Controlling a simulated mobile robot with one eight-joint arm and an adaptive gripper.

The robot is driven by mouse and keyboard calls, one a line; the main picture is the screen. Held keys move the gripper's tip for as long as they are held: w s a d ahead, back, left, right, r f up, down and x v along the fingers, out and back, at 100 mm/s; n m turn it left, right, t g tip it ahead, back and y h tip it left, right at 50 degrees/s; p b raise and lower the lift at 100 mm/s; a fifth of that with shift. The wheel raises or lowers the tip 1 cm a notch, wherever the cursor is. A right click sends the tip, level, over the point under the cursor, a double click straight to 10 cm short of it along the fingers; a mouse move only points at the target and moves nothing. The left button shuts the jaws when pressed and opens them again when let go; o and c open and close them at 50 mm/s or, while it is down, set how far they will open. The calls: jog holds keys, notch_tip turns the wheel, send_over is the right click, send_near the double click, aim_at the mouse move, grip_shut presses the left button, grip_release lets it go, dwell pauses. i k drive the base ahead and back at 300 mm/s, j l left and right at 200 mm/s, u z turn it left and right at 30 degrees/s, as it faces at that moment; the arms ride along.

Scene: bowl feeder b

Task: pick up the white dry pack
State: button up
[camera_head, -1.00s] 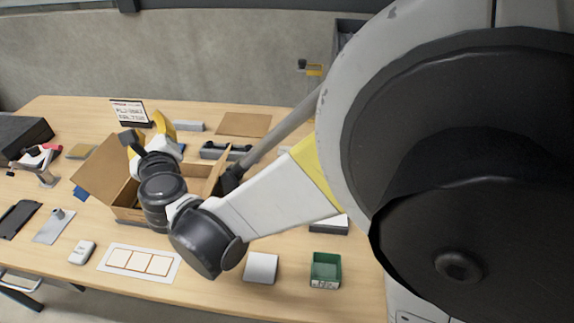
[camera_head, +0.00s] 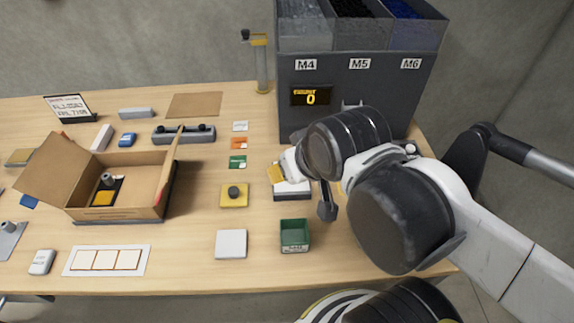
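A small white pack with faint dark print (camera_head: 42,262) lies flat near the table's front left edge, left of a white card with several framed squares. It looks like the white dry pack, but its print is too small to read. My gripper (camera_head: 300,185) is far to its right, over or beside a white-topped dark box (camera_head: 293,193) in front of the feeder. A yellow part and a dark finger-like part of the gripper show. My wrist hides the rest, so its opening and any contact are unclear.
An open cardboard box (camera_head: 120,213) with flaps raised holds a few parts. The white card (camera_head: 107,273), a pale square block (camera_head: 231,243) and a green bin (camera_head: 295,235) line the front. A dark feeder (camera_head: 300,120) marked M4, M5, M6 stands at the back right.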

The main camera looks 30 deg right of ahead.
aim_at(41, 264)
jog(key=u, duration=1.65)
jog(key=i+j+z, duration=0.25)
jog(key=i+j, duration=0.2)
jog(key=j, duration=0.2)
jog(key=i+j+z, duration=0.15)
jog(key=j, duration=0.2)
jog(key=i+j+z, duration=0.15)
jog(key=j, duration=0.25)
jog(key=i+j+z, duration=0.1)
jog(key=i+j, duration=0.15)
jog(key=j, duration=0.15)
